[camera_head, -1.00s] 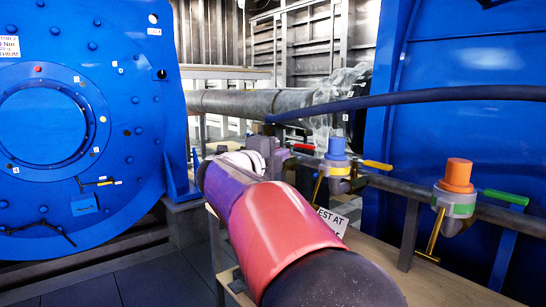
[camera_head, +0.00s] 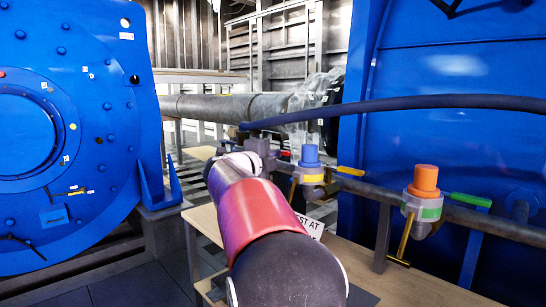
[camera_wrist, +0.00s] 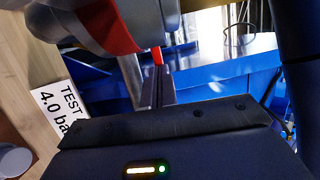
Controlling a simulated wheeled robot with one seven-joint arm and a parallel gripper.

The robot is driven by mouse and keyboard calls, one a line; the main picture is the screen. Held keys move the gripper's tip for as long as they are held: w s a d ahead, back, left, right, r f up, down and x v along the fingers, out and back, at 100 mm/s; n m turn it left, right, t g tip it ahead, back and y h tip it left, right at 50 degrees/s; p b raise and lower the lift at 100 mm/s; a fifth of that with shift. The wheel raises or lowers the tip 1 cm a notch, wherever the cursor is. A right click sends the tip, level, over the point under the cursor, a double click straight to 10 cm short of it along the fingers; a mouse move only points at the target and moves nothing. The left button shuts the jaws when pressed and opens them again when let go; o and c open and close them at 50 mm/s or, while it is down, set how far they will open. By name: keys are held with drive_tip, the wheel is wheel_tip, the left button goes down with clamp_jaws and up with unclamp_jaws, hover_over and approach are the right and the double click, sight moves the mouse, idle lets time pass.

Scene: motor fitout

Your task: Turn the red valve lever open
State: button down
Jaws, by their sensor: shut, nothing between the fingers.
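In the wrist view, a short piece of the red lever (camera_wrist: 157,55) shows straight beyond my fingertips. A grey rounded valve body with a red ring (camera_wrist: 122,32) is at the upper left. My gripper (camera_wrist: 155,84) is shut, its narrow dark fingers pointing at the red lever with nothing between them. Whether the tips touch the lever I cannot tell. In the head view my arm hides the fingertips, and I cannot make out the red lever clearly.
A blue-capped valve with a yellow lever (camera_head: 351,171) and an orange-capped valve with a green lever (camera_head: 469,200) sit along the pipe to the right. Large blue machines flank both sides.

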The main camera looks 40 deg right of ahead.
sight(285, 154)
drive_tip(key=shift+s+d+n+t, duration=0.1)
drive_tip(key=shift+d+n+t, duration=0.15)
drive_tip(key=shift+n+t, duration=0.25)
drive_tip(key=shift+w+d+n+t+y+p, duration=0.2)
drive_tip(key=shift+d+n+t+y, duration=0.35)
drive_tip(key=shift+d+t, duration=0.4)
drive_tip(key=shift+w+d+n+t+y+p, duration=0.1)
drive_tip(key=shift+d+n+t+y+p, duration=0.15)
drive_tip(key=shift+d+n+t+y, duration=0.6)
drive_tip(key=shift+w+d+m+h+p, duration=0.15)
drive_tip(key=shift+w+d+m+p, duration=0.1)
drive_tip(key=shift+d, duration=0.3)
drive_tip(key=shift+w+d+m+h+p, duration=0.15)
drive_tip(key=shift+w+d+p, duration=0.05)
drive_tip(key=shift+d, duration=0.3)
